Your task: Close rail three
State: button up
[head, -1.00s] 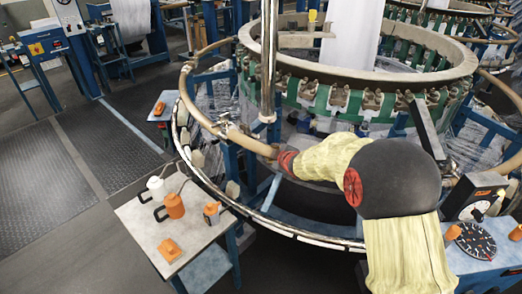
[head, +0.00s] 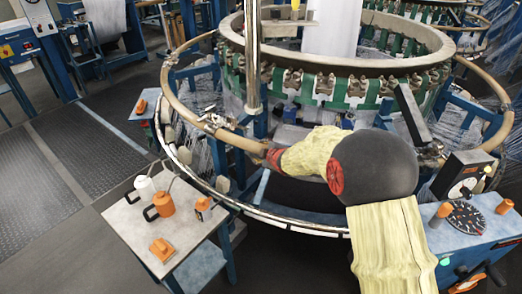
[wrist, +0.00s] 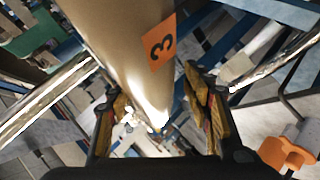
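Rail three (head: 238,140) is a tan curved tube running around the left front of the round loom. Its orange label with a black 3 (wrist: 161,43) shows in the wrist view, where the tube comes down from the top. My gripper (wrist: 155,108) is open, with one finger on each side of the tube, and a narrow gap shows beside the right finger. In the head view my gripper (head: 268,155) is at the rail's front end, partly hidden by my padded arm. I cannot tell whether the fingers touch the tube.
A small table (head: 130,222) with orange and white cans stands at the front left. A steel post (head: 252,60) rises near the rail. A blue control box (head: 470,240) with dials is at the right. A shiny lower ring (head: 265,215) curves below my arm. Dark floor lies open at left.

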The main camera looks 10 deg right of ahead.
jog(key=shift+o, duration=0.9)
jog(key=shift+s+r, duration=0.1)
jog(key=shift+r, duration=0.05)
jog(key=shift+s+d+r, duration=0.1)
jog(key=shift+s+r, duration=0.05)
jog(key=shift+s, duration=0.05)
jog(key=v, duration=1.1)
jog(key=shift+s, duration=0.2)
